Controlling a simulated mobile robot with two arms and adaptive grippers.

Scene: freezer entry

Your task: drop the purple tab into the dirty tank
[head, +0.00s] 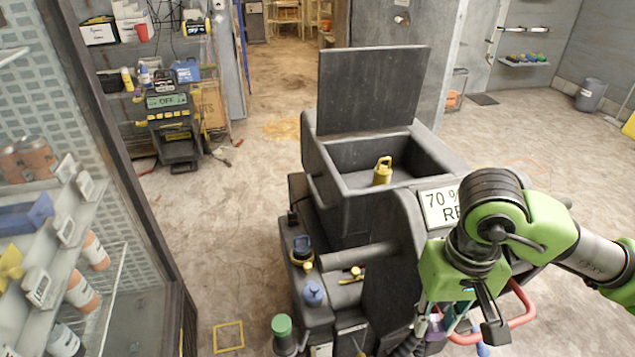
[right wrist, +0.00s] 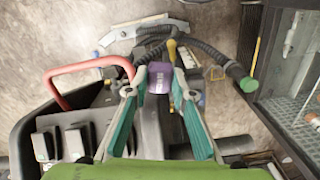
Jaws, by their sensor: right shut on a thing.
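My right gripper (head: 446,314) is shut on the purple tab (right wrist: 160,78), which sits between its teal fingertips in the right wrist view. In the head view the tab (head: 435,326) is partly hidden by the fingers, low at the right side of the dark grey floor machine (head: 385,270). The machine's open tank (head: 345,180) has its lid (head: 372,90) raised upright, and a yellow-handled item (head: 382,170) stands inside. I cannot read a label that names it the dirty tank. My gripper is in front of and to the right of this opening. My left gripper is not in view.
A red handle bar (head: 515,310) curves beside my right gripper. Blue (head: 313,293) and green (head: 282,325) caps are on the machine's left side. A glass-doored cabinet with jars (head: 80,290) stands at the left. A charger unit (head: 170,120) stands behind. Open floor lies between.

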